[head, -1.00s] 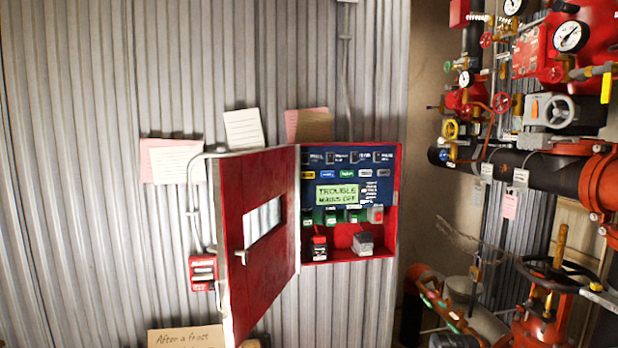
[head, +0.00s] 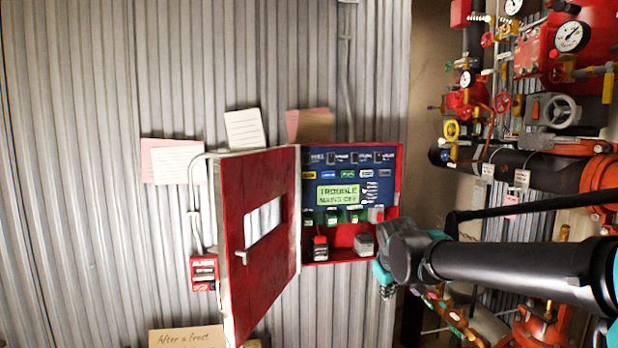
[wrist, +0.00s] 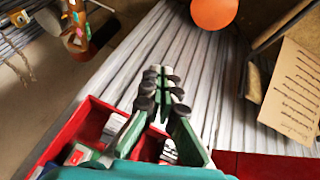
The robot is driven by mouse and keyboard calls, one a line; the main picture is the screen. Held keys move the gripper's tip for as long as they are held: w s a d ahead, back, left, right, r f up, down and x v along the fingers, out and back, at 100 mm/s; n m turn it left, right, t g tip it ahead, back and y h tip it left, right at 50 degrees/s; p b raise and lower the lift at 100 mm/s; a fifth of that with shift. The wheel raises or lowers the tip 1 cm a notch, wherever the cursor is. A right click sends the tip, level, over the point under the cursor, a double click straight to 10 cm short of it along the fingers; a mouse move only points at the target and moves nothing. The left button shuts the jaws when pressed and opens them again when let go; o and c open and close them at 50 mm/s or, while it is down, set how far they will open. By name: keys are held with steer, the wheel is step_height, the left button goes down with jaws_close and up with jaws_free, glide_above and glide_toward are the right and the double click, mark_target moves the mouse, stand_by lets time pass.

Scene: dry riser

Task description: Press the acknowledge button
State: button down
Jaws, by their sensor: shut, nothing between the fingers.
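The red alarm cabinet (head: 398,160) stands open on the corrugated wall. Its blue panel (head: 313,180) carries a lit green display (head: 338,195) reading "TROUBLE MAINS OFF". A row of small green-marked controls (head: 331,217) runs below the display, with a red and grey control (head: 376,214) at its right end. The labels are too small to tell which one is the acknowledge button. My gripper (head: 387,290) is at the cabinet's lower right corner, below the controls, pointing down. In the wrist view my gripper (wrist: 162,82) is shut and empty, with the cabinet's red rim (wrist: 98,103) beside it.
The red door (head: 262,285) stands open to the left, with a handle jutting out. Two small block-like units (head: 320,247) stand in the cabinet bottom. Pipes, valves and gauges (head: 572,37) crowd the right side. A cardboard note (head: 187,338) is below the door.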

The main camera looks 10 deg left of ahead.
mark_target(311, 175)
steer(key=w+a+r+n+t, duration=0.1)
steer(key=w+a+r+n, duration=0.1)
steer(key=a+r, duration=0.4)
steer(key=w+a+r+n+t+y, duration=0.1)
steer(key=w+a+r+n, duration=0.2)
steer(key=a+r, duration=0.4)
steer(key=w+a+r+n+t, duration=0.1)
steer(key=w+a+r+n, duration=0.2)
steer(key=a+r, duration=0.4)
step_height(311, 175, up, 8)
steer(key=shift+w+a+r, duration=0.2)
steer(key=shift+w+r, duration=0.05)
steer(key=shift+w, duration=0.25)
steer(key=shift+w+a, duration=0.45)
steer(key=shift+w, duration=0.95)
steer(key=shift+w+a, duration=0.45)
steer(key=shift+w, duration=0.95)
steer(key=shift+w+a, duration=0.45)
steer(key=shift+w, duration=0.95)
steer(key=shift+w, duration=0.1)
steer(key=shift+w+a, duration=0.1)
steer(key=shift+w, duration=0.2)
